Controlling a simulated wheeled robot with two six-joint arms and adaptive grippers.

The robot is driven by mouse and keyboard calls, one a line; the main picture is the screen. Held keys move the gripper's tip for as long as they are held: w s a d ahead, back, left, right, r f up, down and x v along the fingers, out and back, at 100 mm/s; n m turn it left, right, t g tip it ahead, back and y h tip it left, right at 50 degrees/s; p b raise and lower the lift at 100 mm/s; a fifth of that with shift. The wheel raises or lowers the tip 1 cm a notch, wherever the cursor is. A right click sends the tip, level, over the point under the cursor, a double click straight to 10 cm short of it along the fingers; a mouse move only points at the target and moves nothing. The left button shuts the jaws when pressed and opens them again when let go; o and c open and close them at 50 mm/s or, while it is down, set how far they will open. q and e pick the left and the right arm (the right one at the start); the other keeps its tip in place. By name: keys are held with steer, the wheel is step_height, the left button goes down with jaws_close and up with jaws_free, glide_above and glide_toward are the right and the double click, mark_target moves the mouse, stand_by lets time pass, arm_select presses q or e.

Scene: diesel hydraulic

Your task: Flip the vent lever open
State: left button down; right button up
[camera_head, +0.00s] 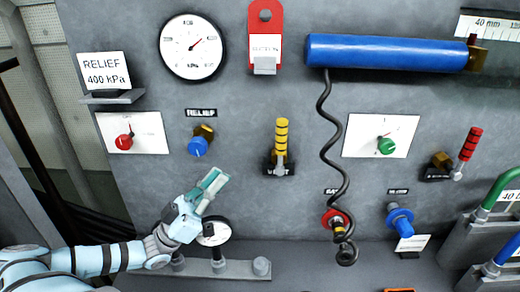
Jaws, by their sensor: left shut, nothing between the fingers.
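The vent lever (281,138) has a yellow handle with dark bands and stands upright on the grey panel, above a dark base with a partly covered label. My left gripper (218,177) is shut and empty. It is to the left of the vent lever and lower, clearly apart from it, with its fingers pointing up and to the right. My right gripper is not in view.
A blue cylinder (385,53) and a coiled black hose (335,165) are right of the lever. A red-handled lever (470,144) is at far right. Bare panel separates gripper and lever.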

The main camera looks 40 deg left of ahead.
arm_select(q)
steer(key=x, duration=0.4)
steer(key=b, duration=0.3)
glide_toward(280, 129)
steer(key=x, duration=0.3)
steer(key=shift+w+d+r, duration=0.15)
steer(key=shift+w, duration=0.35)
steer(key=shift+s+r, duration=0.1)
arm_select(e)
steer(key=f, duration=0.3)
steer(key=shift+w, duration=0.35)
arm_select(q)
steer(key=shift+s, duration=0.1)
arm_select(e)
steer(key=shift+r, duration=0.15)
